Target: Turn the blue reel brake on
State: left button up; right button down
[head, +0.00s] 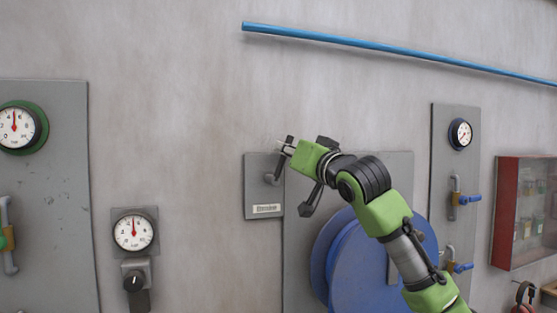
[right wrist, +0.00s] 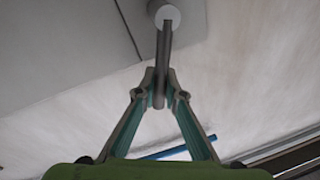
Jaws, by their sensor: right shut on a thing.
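The brake lever is a dark grey bar on a round hub, mounted on a small grey wall plate (head: 254,190) with a label whose text is too small to read. In the right wrist view the lever (right wrist: 163,60) runs from its pale hub (right wrist: 164,16) to between my fingertips. My right gripper (head: 285,147) is shut on the lever's free end, above the hub; its fingertips also show in the right wrist view (right wrist: 160,90). The blue reel (head: 345,260) stands below and to the right, partly hidden by my right arm. My left gripper is not in view.
A blue pipe (head: 400,51) runs along the wall above. A panel with a gauge and blue-handled valves (head: 458,180) and a red cabinet (head: 508,210) are at the right. Gauges (head: 133,231) and a grey panel (head: 60,190) are at the left. The wall above the lever is clear.

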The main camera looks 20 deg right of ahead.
jog(key=shift+d+f+m+h+b, duration=0.25)
jog(key=shift+d+m+b, duration=0.35)
jog(key=shift+m, duration=0.5)
jog(key=shift+r, duration=0.1)
jog(key=c, duration=2.1)
grip_release()
jog(key=shift+d, duration=0.1)
jog(key=v, duration=1.2)
jog(key=shift+f, duration=0.3)
